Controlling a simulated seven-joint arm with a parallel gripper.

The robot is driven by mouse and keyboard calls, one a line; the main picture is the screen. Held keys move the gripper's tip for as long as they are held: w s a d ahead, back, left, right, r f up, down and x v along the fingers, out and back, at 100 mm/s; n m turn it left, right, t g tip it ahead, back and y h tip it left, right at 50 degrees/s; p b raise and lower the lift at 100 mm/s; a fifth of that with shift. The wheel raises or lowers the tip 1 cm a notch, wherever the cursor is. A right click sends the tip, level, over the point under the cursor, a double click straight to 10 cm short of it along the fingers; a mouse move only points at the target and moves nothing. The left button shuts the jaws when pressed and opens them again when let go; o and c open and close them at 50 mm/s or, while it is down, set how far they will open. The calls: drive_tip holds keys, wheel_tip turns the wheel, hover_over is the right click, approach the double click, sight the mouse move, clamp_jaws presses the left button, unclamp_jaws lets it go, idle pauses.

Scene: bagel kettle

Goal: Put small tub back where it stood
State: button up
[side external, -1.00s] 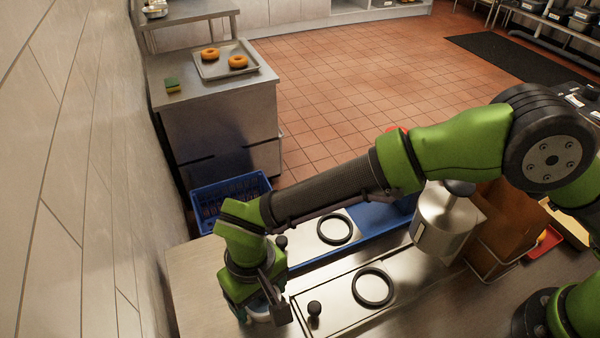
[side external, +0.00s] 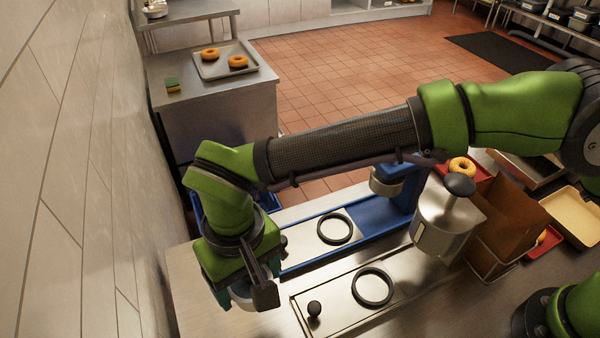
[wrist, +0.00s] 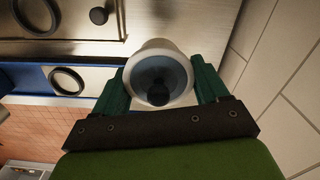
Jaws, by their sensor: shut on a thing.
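My gripper (side external: 244,290) is shut on the small tub (wrist: 140,66), a round whitish tub with a blue-grey inside and a dark round knob or object in its middle. In the wrist view the green fingers of my gripper (wrist: 158,88) lie on both sides of it. In the side view only a pale part of the tub (side external: 241,291) shows under the gripper, at the left end of the steel counter (side external: 190,290). The tub's underside is hidden, so I cannot tell whether it touches the counter.
A steel plate with a black ring (side external: 372,287) and a black knob (side external: 314,309) lies right of the gripper. Behind it is a blue-framed station with another ring (side external: 334,229). A steel canister (side external: 445,220) stands further right. The tiled wall (side external: 60,200) is close on the left.

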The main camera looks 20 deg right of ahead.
drive_tip(key=s+a+m, duration=0.1)
drive_tip(key=m, duration=0.1)
drive_tip(key=shift+s+a+r+m, duration=0.1)
drive_tip(key=shift+s+m, duration=0.1)
drive_tip(key=shift+m, duration=0.1)
drive_tip(key=shift+s+a+m, duration=0.15)
drive_tip(key=shift+a+m, duration=0.05)
drive_tip(key=shift+m, duration=1.2)
wheel_tip(320, 180, down, 10)
drive_tip(key=shift+r, duration=0.1)
drive_tip(key=o, duration=1.2)
drive_tip(key=shift+f, duration=0.2)
drive_tip(key=shift+r, duration=0.1)
